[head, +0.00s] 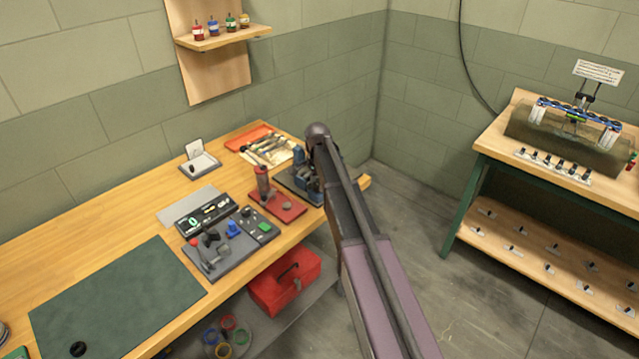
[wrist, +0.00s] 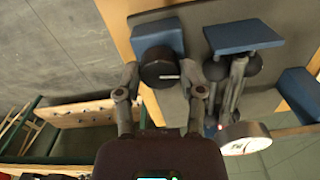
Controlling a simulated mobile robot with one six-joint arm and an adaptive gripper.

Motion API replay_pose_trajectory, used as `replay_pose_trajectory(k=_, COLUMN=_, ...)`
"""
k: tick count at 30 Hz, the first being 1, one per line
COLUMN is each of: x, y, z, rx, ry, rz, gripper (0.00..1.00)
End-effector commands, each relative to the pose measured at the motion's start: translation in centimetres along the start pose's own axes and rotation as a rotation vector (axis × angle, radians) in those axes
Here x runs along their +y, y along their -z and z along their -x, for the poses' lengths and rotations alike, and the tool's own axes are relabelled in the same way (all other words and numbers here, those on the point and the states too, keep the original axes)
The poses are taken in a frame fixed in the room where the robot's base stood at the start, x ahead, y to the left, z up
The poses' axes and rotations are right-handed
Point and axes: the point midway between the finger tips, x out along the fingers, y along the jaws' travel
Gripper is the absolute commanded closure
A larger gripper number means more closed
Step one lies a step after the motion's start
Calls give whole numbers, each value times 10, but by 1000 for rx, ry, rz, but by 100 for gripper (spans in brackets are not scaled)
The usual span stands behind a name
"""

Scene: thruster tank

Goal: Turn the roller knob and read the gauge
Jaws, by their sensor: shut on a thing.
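The roller knob (wrist: 160,68), dark and round with a short white mark, sits in front of a blue block in the wrist view. My gripper (wrist: 164,84) is shut on it, one finger at each side. The gauge (wrist: 243,138), a round white dial with a dark rim, is at the lower right; it is seen at a slant and its reading cannot be made out. The blue-and-dark rig (head: 300,180) stands at the workbench's right end in the head view, partly covered by my arm. My gripper is hidden there.
A red-based fixture (head: 278,206) stands close left of the rig. A tool tray (head: 249,137) lies behind it, and a control panel (head: 230,240) is further left. A red toolbox (head: 285,282) is below the workbench. Open floor separates it from a second bench (head: 483,160).

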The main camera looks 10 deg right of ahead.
Motion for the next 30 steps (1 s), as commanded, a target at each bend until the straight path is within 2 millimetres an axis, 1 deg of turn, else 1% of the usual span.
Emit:
replay_pose_trajectory(k=1, x=-3, y=2, z=0, rx=5, ry=7, rz=-7, gripper=98)
replay_pose_trajectory(k=13, x=-3, y=2, z=0, rx=6, ry=6, rz=-16, gripper=98)
replay_pose_trajectory(k=14, x=-3, y=2, z=0, rx=6, ry=6, rz=-16, gripper=47)
replay_pose_trajectory(k=15, x=-3, y=2, z=0, rx=6, ry=7, rz=-16, gripper=35)
replay_pose_trajectory(k=17, x=-3, y=2, z=0, rx=5, ry=6, rz=-16, gripper=17)
replay_pose_trajectory(k=18, x=-2, y=2, z=0, rx=5, ry=6, rz=-16, gripper=15)
replay_pose_trajectory(k=30, x=-1, y=1, z=0, rx=2, ry=3, rz=-15, gripper=15)
